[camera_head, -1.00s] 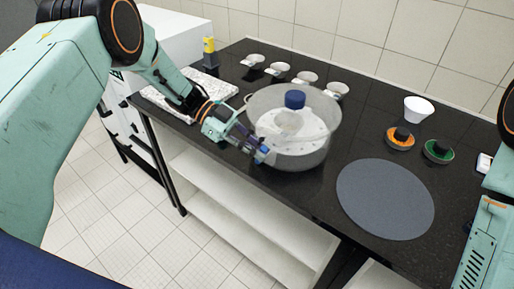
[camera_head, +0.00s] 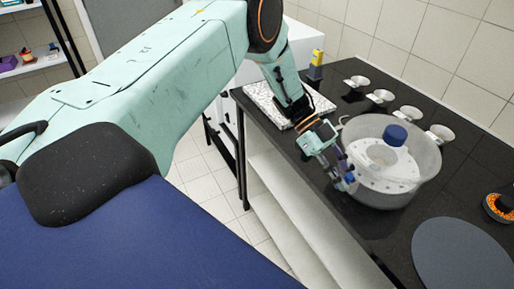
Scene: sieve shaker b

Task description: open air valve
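A clear round vessel (camera_head: 425,165) stands on the black bench, with a blue knob (camera_head: 395,135) on top and a white perforated plate (camera_head: 372,178) inside. A small blue part (camera_head: 349,178), which looks like the air valve, shows at the vessel's near left side. My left gripper (camera_head: 342,170) is right at this blue part, with its fingers pointing down and right. The fingers are small and partly overlap the blue part, so I cannot tell whether they are closed on it. My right gripper is out of view.
The black bench (camera_head: 375,228) carries several small white dishes (camera_head: 409,113) behind the vessel. A speckled slab (camera_head: 262,98) and a yellow-topped bottle (camera_head: 317,60) are at the back left.

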